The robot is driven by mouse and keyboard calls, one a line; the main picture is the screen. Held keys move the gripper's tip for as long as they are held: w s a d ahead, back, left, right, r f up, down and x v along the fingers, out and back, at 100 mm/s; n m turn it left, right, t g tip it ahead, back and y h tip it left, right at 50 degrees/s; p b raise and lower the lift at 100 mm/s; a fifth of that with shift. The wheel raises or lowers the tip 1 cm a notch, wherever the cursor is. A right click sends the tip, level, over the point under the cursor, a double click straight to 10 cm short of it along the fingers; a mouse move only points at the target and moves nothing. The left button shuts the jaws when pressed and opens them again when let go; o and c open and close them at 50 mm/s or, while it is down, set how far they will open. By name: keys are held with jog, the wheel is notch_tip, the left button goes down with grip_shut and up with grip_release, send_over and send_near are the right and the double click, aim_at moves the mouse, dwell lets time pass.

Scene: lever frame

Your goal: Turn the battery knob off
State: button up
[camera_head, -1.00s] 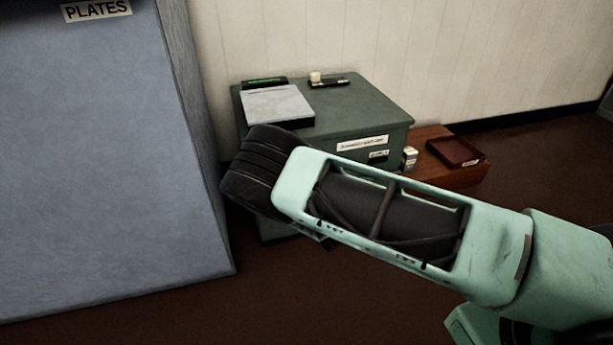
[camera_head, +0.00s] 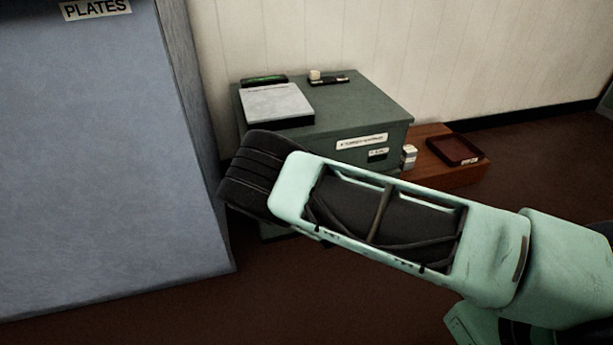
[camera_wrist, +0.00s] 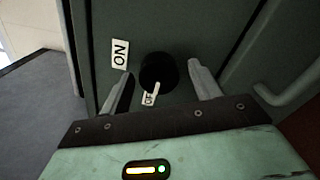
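The battery knob (camera_wrist: 158,72) is round and black, on a dark green panel (camera_wrist: 190,35) in the wrist view. Its white pointer aims down at the partly covered OFF label (camera_wrist: 148,99). The ON label (camera_wrist: 120,53) is to its upper left. My gripper (camera_wrist: 160,69) is open, with one finger on each side of the knob. The fingers look apart from the knob, though I cannot tell whether either touches it. In the head view the knob and the fingers are hidden behind my arm.
A green cabinet (camera_head: 365,105) stands against the wall, with a grey flat box (camera_head: 277,104) on top. A large blue-grey block marked PLATES (camera_head: 100,170) is at left. A low wooden box with a dark red tray (camera_head: 455,151) is at right. A curved handle (camera_wrist: 290,88) is right of the knob.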

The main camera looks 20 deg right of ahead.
jog(key=s+p, duration=0.5)
jog(key=s, duration=1.2)
jog(key=shift+s+r+p, duration=0.2)
jog(key=shift+p, duration=0.1)
